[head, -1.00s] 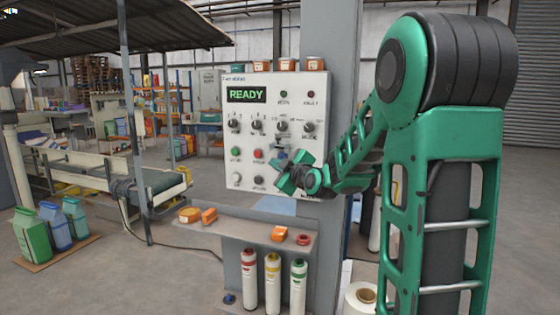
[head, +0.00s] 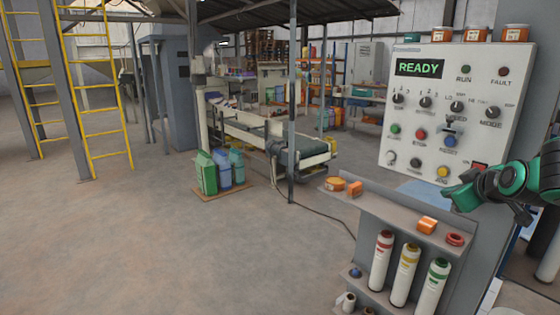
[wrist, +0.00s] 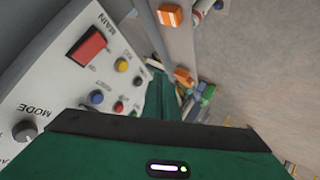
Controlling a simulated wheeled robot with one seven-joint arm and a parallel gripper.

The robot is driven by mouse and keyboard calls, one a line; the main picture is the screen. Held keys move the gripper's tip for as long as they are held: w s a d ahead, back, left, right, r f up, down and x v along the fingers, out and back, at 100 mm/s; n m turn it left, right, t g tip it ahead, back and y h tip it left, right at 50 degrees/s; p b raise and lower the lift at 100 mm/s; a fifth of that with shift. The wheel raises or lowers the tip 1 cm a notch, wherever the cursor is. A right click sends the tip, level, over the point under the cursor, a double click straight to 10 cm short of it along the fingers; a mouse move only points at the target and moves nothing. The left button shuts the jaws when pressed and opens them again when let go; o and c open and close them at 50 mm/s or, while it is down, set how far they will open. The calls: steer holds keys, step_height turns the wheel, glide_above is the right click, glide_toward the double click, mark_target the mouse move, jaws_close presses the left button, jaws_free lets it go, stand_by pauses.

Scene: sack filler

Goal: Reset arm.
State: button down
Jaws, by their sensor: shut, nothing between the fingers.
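The white control panel (head: 400,143) stands at the right in the head view, with a green READY display (head: 419,67). It carries several knobs and coloured buttons, among them a blue button (head: 450,141), a red button (head: 420,134) and a yellow button (head: 443,171). A red main switch (wrist: 87,46) shows large in the wrist view. My gripper (head: 456,197) is by the panel's lower right corner, shut and empty. Its green fingers (wrist: 160,97) show together in the wrist view. I cannot tell how far they are from the panel.
A shelf (head: 385,209) under the panel holds orange items, with coloured-cap tubes (head: 407,274) below it. A conveyor (head: 270,137) and several bags (head: 206,172) stand further back. Yellow ladders (head: 100,90) rise at the left. The floor at front left is clear.

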steer(key=s+a+f+m+g, duration=0.1)
steer(key=s+f+m+g, duration=0.2)
steer(key=s, duration=0.8)
steer(key=s+a+f+m+g+y, duration=0.1)
steer(key=s+f+m+g, duration=0.3)
steer(key=s, duration=0.8)
steer(key=s+a+f+m+g, duration=0.3)
steer(key=s+m+g, duration=0.1)
steer(key=s, duration=0.8)
steer(key=shift+a+f+g+y, duration=0.15)
steer(key=shift+a+g+y, duration=0.05)
steer(key=shift+g+y, duration=0.2)
steer(key=shift+w, duration=0.1)
steer(key=shift+w+f, duration=0.25)
steer(key=shift+w, duration=0.35)
